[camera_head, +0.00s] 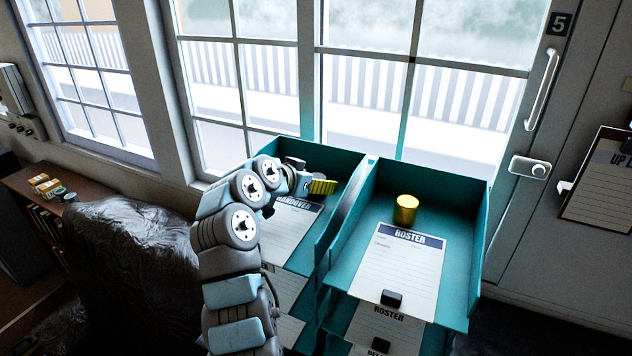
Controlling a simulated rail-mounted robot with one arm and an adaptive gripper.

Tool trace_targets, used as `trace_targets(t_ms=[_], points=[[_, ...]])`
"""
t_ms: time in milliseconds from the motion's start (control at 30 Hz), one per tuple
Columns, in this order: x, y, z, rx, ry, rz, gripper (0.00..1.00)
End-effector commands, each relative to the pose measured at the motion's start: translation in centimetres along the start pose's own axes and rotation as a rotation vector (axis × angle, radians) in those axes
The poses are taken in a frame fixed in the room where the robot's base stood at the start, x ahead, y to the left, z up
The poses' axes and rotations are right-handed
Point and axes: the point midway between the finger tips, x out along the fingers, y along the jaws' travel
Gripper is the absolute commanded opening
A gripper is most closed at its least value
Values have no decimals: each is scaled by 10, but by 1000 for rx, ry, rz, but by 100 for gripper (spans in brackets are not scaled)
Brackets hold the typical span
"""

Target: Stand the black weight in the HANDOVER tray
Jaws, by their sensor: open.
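A gold cylinder (405,209) stands behind the ROSTER sheet. Teal walls divide the two tray columns, and more trays with sheets (385,328) lie below. Windows are behind, a door (550,130) to the right, a dark covered chair (125,250) to the left.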

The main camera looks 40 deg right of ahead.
Motion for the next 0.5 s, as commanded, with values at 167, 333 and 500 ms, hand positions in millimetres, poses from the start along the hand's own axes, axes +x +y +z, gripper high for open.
trace_targets(t_ms=[167,333,500], points=[[-22,-1,3,1,1,-2,77],[-55,-1,2,1,2,-4,77],[-86,-1,2,1,0,-3,77]])
